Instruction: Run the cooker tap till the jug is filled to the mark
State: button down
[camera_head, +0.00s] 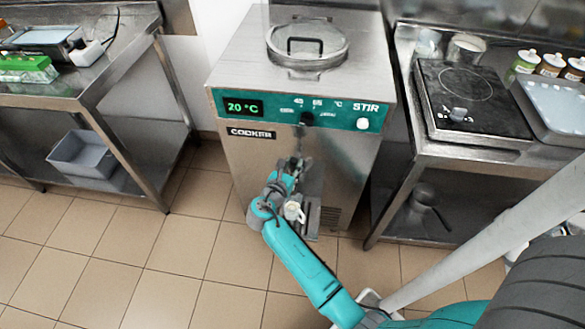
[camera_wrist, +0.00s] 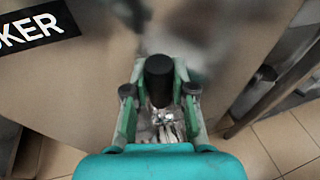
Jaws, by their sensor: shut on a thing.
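The steel cooker (camera_head: 240,165) stands in the middle of the head view, with a teal control panel (camera_head: 265,108) reading 20 °C and a round lid on top. My gripper (camera_head: 298,166) is at the lower front of the cooker, where the tap is. In the wrist view my gripper (camera_wrist: 159,88) is shut on the black tap handle (camera_wrist: 158,72), one finger on each side. Shiny metal shows just below it. My arm hides most of the tap.
A steel table (camera_head: 125,75) with a green box (camera_head: 28,68) stands at left, a grey bin (camera_head: 85,155) on its lower shelf. At right, a bench carries a black hob (camera_head: 470,100) and bottles. A pan sits beneath. The tiled floor at left is clear.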

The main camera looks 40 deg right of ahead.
jog(key=shift+w+d+y, duration=0.15)
jog(key=shift+d+y, duration=0.05)
jog(key=shift+y, duration=0.2)
jog(key=c, duration=0.9)
grip_release()
jog(key=shift+c, duration=0.2)
jog(key=v, duration=1.2)
jog(key=shift+w, duration=0.1)
